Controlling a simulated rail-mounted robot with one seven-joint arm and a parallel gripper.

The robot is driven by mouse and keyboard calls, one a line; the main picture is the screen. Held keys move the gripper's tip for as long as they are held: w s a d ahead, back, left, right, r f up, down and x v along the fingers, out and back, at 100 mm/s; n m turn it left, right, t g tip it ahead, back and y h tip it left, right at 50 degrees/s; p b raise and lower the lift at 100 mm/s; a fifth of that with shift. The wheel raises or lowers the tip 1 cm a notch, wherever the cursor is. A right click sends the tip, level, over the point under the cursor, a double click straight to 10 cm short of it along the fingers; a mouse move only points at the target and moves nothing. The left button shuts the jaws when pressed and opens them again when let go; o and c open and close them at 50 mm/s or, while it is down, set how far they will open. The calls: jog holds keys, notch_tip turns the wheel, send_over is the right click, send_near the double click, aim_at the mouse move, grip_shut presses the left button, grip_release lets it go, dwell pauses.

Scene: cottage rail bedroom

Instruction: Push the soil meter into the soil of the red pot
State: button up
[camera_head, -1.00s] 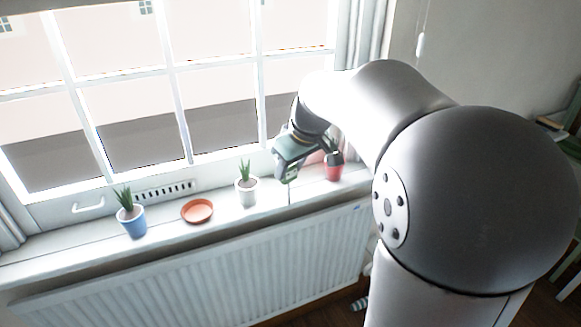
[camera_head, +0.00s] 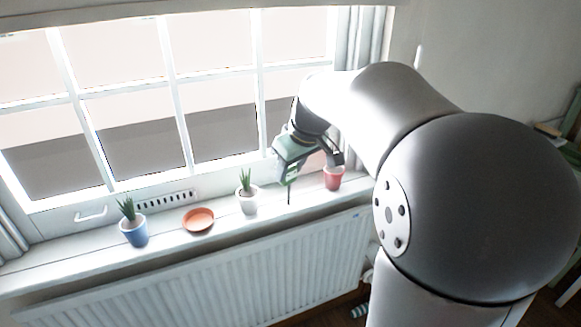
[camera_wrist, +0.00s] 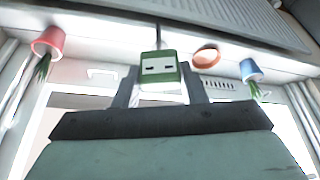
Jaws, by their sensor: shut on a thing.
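The soil meter, with a green and white head (camera_wrist: 162,68) and a thin dark probe, is held between the two fingers of my gripper (camera_wrist: 160,88). In the head view, the meter (camera_head: 287,172) hangs with its probe pointing down, between the white pot and the red pot. The red pot (camera_head: 333,180) stands near the right end of the sill, to the right of the probe and apart from it. Part of my gripper hides its top, so its soil is not visible there. In the wrist view, the red pot (camera_wrist: 48,42) is at the upper left.
A white pot (camera_head: 247,204) with a green plant stands left of the probe. An orange saucer (camera_head: 199,220) and a blue pot (camera_head: 134,234) stand farther left on the windowsill (camera_head: 80,259). A radiator (camera_head: 190,285) is below, the window behind, and a curtain (camera_head: 365,40) at right.

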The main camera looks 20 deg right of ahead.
jog(key=s+r+p, duration=0.1)
jog(key=s+r, duration=0.2)
jog(key=shift+d, duration=0.1)
dwell(0.4)
